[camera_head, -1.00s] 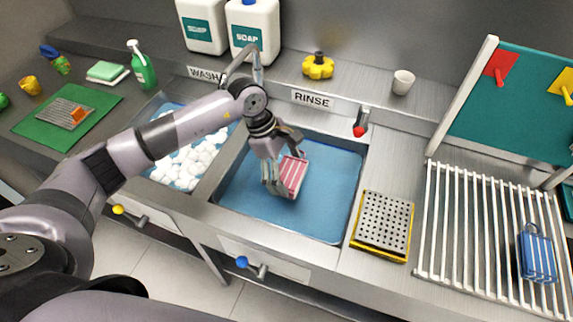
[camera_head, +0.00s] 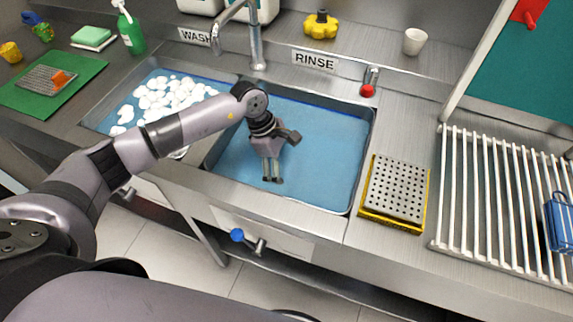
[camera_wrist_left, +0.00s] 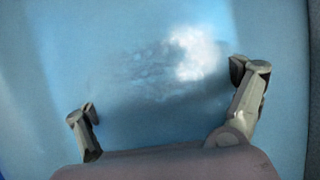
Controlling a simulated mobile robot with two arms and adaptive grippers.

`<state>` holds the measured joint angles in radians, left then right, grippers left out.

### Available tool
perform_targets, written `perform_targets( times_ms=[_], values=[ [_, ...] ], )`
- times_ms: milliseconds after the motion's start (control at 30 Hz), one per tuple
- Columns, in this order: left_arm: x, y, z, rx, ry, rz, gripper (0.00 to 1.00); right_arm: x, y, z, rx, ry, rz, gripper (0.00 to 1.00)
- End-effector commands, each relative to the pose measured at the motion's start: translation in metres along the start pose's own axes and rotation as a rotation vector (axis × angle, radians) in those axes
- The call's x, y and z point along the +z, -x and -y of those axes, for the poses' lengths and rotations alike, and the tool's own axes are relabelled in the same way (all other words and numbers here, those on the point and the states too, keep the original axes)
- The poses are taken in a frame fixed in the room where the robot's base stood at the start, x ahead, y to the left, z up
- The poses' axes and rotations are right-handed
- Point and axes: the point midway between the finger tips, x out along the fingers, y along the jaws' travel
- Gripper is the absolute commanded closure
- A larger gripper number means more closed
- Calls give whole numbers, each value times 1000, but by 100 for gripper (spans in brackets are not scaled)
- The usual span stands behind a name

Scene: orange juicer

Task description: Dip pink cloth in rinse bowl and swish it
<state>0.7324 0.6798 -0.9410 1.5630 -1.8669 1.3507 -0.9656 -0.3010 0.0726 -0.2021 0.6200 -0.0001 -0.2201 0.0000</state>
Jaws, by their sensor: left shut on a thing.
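My right gripper is not in view.
The wash basin with white foam (camera_head: 160,97) is to the left. A faucet (camera_head: 256,45) stands behind the divider. A red-tipped tap (camera_head: 368,88) is at the rinse bowl's back right. A perforated tray (camera_head: 396,190) and a white rack (camera_head: 490,200) lie to the right.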

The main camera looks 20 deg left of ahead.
Motion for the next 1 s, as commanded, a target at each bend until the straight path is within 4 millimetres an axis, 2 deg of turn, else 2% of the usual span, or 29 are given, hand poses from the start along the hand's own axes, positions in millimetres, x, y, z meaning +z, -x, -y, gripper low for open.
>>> perform_targets(
  times_ms=[33,167,567,867,1000],
  values=[
    [-5,-11,0,1,0,0,33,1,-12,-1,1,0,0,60],
    [-8,-18,0,1,0,0,33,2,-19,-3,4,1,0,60],
    [-8,-19,0,0,0,-1,33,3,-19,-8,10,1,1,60],
    [11,-27,0,1,-2,0,33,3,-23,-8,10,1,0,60],
    [8,-26,0,1,1,-2,33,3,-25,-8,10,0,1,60]
  ],
)
